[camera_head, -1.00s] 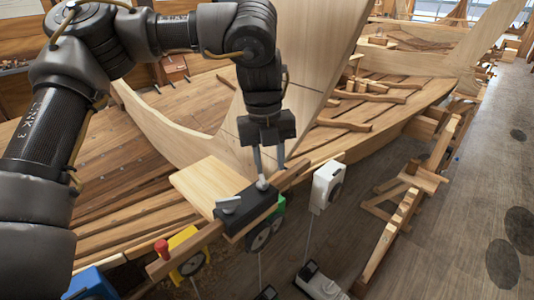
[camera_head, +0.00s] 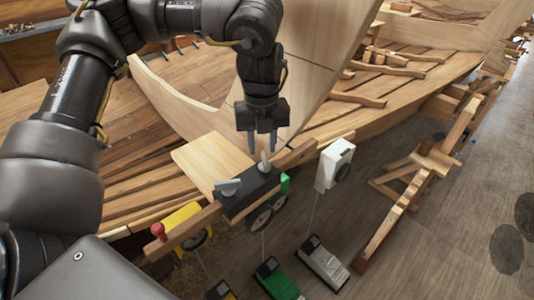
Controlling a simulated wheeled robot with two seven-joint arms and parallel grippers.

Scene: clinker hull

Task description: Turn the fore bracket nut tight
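A dark bracket block (camera_head: 250,192) sits on the wooden rail at the hull's edge. Two grey nuts with lever-like tops stand on it: a near-left one (camera_head: 228,187) and a far-right one (camera_head: 264,165). I cannot tell from the picture which is the fore one. My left gripper (camera_head: 263,150) points down over the far-right nut, its two fingers apart. The nut's top shows between and just below the fingertips; I cannot tell whether they touch it. My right gripper is not in view.
A pale board (camera_head: 212,160) lies behind the bracket. A yellow device with a red knob (camera_head: 180,226), a green one (camera_head: 285,184) and a white one (camera_head: 337,160) hang along the rail. Trestles (camera_head: 432,160) stand on the floor at right, with open floor beyond.

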